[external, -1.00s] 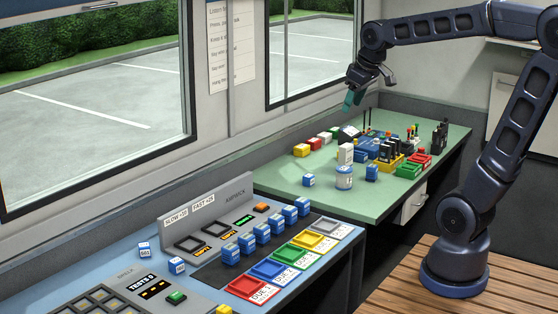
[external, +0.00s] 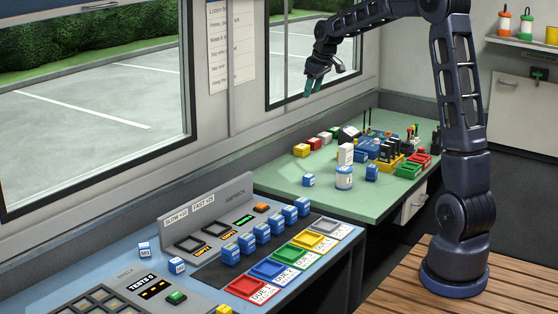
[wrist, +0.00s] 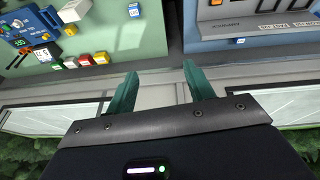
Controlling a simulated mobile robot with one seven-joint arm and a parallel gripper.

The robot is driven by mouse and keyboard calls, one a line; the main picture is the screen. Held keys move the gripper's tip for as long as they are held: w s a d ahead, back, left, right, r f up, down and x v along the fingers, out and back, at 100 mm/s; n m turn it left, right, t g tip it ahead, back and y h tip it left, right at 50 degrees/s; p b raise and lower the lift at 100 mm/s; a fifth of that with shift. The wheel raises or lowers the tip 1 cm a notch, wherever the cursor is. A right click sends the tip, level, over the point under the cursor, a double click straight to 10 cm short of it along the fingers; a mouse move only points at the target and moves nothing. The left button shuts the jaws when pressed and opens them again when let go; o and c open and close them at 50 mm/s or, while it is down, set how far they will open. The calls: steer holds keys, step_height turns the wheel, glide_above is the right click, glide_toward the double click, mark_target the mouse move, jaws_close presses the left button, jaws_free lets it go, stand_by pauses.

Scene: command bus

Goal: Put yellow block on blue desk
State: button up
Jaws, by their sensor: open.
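The yellow block (external: 301,150) stands at the near left end of a row of small coloured blocks on the green desk, by the window wall. The blue desk (external: 118,262) is in the foreground of the external view and at the upper right of the wrist view (wrist: 212,44). My gripper (external: 313,88) is in the air in front of the window, well above the row of blocks. In the wrist view its two teal fingers (wrist: 160,86) are apart with nothing between them.
The blue desk carries a raised panel (external: 205,207), a row of blue blocks (external: 262,232) and coloured trays (external: 268,270). Its left back corner has bare room.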

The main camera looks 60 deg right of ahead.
steer(key=w+d+f, duration=0.4)
steer(key=d+f, duration=0.5)
steer(key=d, duration=0.5)
steer(key=w+d+f, duration=0.4)
steer(key=d+f, duration=0.5)
steer(key=d, duration=0.5)
steer(key=shift+m+t+y, duration=0.3)
steer(key=shift+m, duration=0.1)
steer(key=d+f, duration=0.3)
steer(key=f, duration=0.2)
steer(key=d+f, duration=0.4)
steer(key=f, duration=0.1)
steer(key=d+f, duration=0.4)
steer(key=f, duration=0.1)
steer(key=shift+w+f, duration=0.15)
steer(key=shift+s+d+x, duration=0.1)
steer(key=shift+d+x, duration=0.05)
steer(key=shift+x, duration=1.25)
steer(key=shift+s+d+x, duration=0.15)
steer(key=shift+x, duration=1.2)
steer(key=c, duration=1.1)
jaws_close()
